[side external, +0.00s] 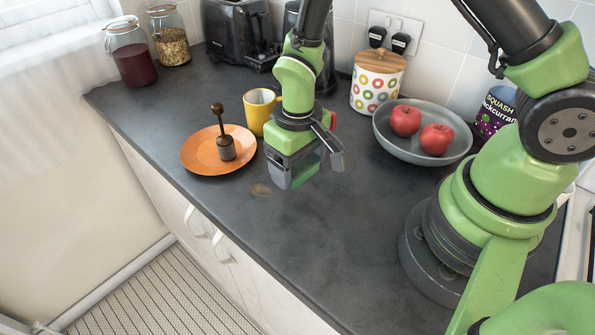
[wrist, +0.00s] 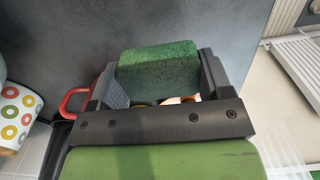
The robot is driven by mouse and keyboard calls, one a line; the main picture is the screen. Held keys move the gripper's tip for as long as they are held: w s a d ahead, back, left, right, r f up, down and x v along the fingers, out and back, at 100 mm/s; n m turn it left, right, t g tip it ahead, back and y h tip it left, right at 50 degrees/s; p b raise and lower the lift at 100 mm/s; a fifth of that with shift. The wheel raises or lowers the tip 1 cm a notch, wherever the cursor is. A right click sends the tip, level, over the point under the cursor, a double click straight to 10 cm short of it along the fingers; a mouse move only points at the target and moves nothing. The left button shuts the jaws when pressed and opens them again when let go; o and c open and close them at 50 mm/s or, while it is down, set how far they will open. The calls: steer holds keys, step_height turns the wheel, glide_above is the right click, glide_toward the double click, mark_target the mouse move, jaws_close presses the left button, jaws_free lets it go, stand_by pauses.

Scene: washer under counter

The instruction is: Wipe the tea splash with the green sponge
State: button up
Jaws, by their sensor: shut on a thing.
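My gripper (side external: 308,163) is shut on the green sponge (side external: 304,173), above the dark worktop. In the wrist view the sponge (wrist: 158,68) sits between the two dark fingers of my gripper (wrist: 160,78). The tea splash (side external: 261,190) is a small brown smear on the worktop, a little left of and below the sponge in the side view. The sponge looks raised and apart from the splash, though the exact height is hard to tell. The splash is not visible in the wrist view.
An orange plate (side external: 192,158) holding a brown long-handled utensil (side external: 225,145) and a yellow mug (side external: 255,115) stand left of my gripper. A grey bowl of red apples (side external: 455,155) and a dotted canister (side external: 376,88) are right. The front worktop is clear.

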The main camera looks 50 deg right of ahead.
steer(key=shift+r, duration=1.3)
steer(key=shift+s+a+r, duration=0.15)
steer(key=shift+s+a, duration=0.05)
steer(key=shift+s, duration=0.1)
steer(key=s+a+r, duration=0.2)
steer(key=s, duration=0.2)
glide_above(311, 215)
steer(key=shift+n, duration=0.3)
step_height(311, 215, down, 5)
steer(key=shift+s+f, duration=0.1)
steer(key=shift+f, duration=2.45)
steer(key=shift+f, duration=0.15)
steer(key=o, duration=1)
steer(key=shift+c, duration=0.2)
